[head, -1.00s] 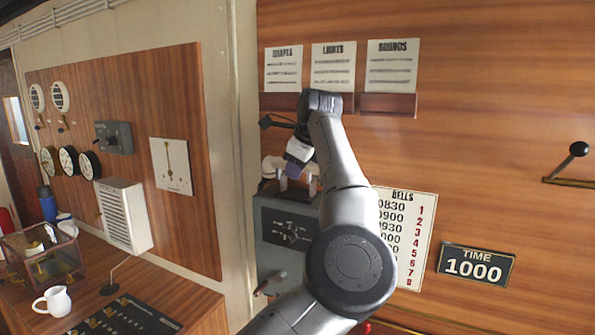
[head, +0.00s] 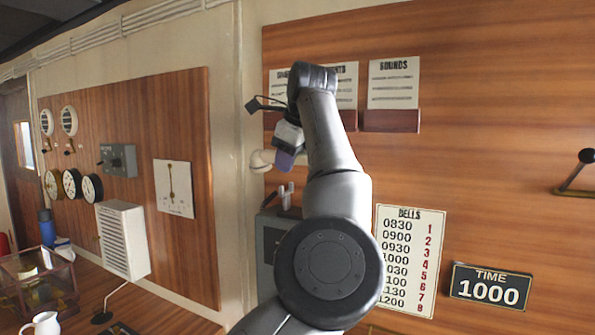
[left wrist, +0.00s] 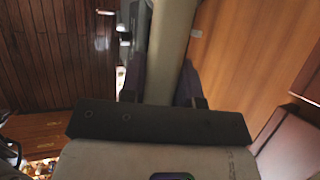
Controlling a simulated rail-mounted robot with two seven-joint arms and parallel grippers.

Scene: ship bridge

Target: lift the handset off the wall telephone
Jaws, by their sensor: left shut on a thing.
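The wall telephone (head: 266,240) is a grey box on the wood panel, partly hidden behind my left arm. Light prongs (head: 287,195) stand up at its top, with no handset resting on them. The cream handset (head: 262,160) is above the box, apart from the prongs; my gripper and arm hide part of it. My left gripper (head: 286,158) is shut on the handset. In the left wrist view the handset (left wrist: 168,45) runs between the two dark fingers (left wrist: 160,85). My right gripper is not in view.
Wooden card holders (head: 391,120) are on the wall right beside my left wrist. A bells sign (head: 409,260) and a time plate (head: 490,288) are right of my arm. A desk with a glass box (head: 38,280) and a white jug (head: 46,323) is at lower left.

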